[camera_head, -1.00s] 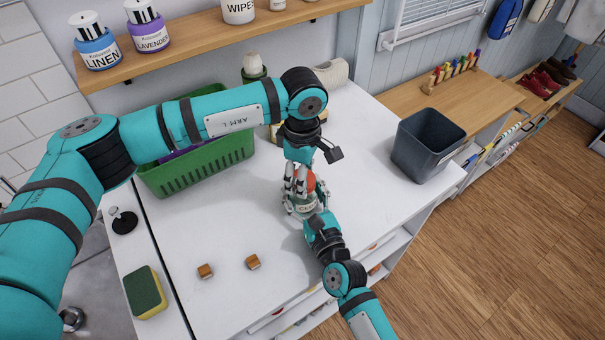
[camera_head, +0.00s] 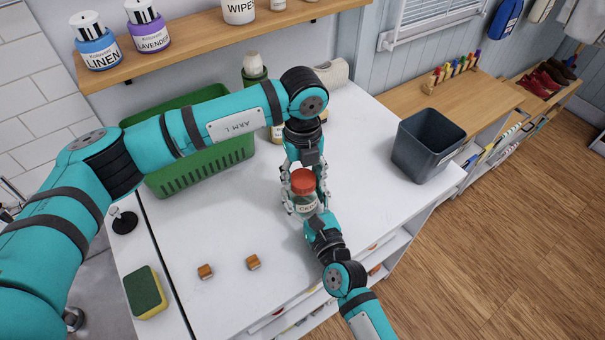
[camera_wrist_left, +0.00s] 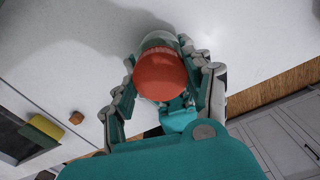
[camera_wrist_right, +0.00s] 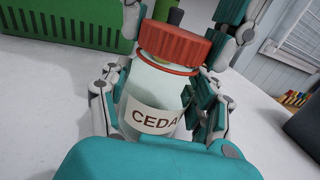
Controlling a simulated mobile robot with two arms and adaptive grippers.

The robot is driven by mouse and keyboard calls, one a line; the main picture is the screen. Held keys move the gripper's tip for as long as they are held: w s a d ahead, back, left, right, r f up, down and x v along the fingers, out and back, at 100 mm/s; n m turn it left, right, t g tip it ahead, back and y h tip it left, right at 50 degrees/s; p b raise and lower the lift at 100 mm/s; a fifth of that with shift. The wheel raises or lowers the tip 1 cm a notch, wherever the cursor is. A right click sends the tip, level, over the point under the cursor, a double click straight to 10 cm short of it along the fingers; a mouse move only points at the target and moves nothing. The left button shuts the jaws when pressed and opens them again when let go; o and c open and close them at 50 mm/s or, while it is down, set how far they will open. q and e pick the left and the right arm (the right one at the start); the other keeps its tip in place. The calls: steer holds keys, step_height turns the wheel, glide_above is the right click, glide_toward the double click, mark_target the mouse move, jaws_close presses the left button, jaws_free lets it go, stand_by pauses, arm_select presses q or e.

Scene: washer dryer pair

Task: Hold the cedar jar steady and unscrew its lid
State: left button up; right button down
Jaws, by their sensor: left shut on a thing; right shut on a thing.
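The cedar jar (camera_head: 307,207) stands upright on the white worktop, clear glass with a white label reading "CEDA" in the right wrist view (camera_wrist_right: 154,118). Its red ribbed lid (camera_head: 303,182) sits at the top of the jar. In the right wrist view the lid (camera_wrist_right: 174,43) has a thin red ring below it; I cannot tell how loose it is. My right gripper (camera_head: 306,203) is shut around the jar's body from the front. My left gripper (camera_head: 303,178) comes from above, shut on the lid, with its fingers on both sides in the left wrist view (camera_wrist_left: 161,78).
A green basket (camera_head: 205,168) stands behind on the left, and a dark grey bin (camera_head: 428,150) on the right. Two small wooden blocks (camera_head: 253,262) and a sponge (camera_head: 145,292) lie at the front left.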

mark_target(303, 178)
arm_select(q)
steer(key=n, duration=0.7)
steer(key=shift+n, duration=0.3)
steer(key=shift+r, duration=0.2)
steer(key=shift+r, duration=0.95)
steer(key=shift+r, duration=0.1)
steer(key=shift+r, duration=1.9)
arm_select(e)
steer(key=shift+c, duration=1.1)
jaws_free()
